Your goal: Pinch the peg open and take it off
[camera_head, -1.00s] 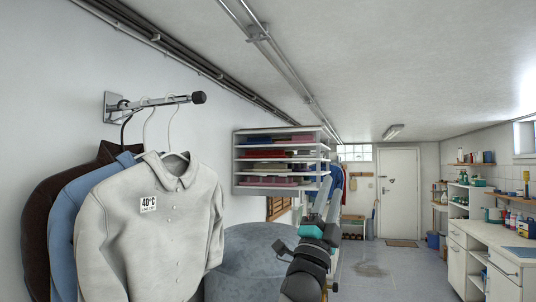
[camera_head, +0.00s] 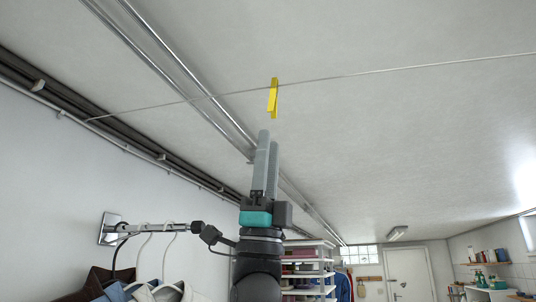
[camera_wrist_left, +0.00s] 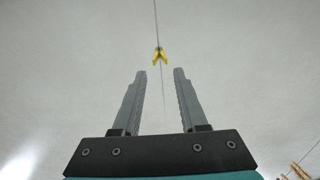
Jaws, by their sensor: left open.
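A yellow peg (camera_head: 273,98) hangs on a thin line (camera_head: 380,71) strung below the ceiling in the head view. My left gripper (camera_head: 268,137) points up just below the peg, apart from it. In the left wrist view the peg (camera_wrist_left: 159,55) sits on the line beyond the fingertips, about midway between them. The left gripper's two fingers (camera_wrist_left: 159,72) are spread open with nothing between them. My right gripper is not in view.
Shirts on hangers (camera_head: 160,291) hang from a wall rail (camera_head: 165,228) at the lower left. A shelf unit (camera_head: 305,268) stands beyond my arm. Pipes (camera_head: 185,75) run along the ceiling. More pegs (camera_wrist_left: 298,171) show at the lower right of the wrist view. Space around the peg is clear.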

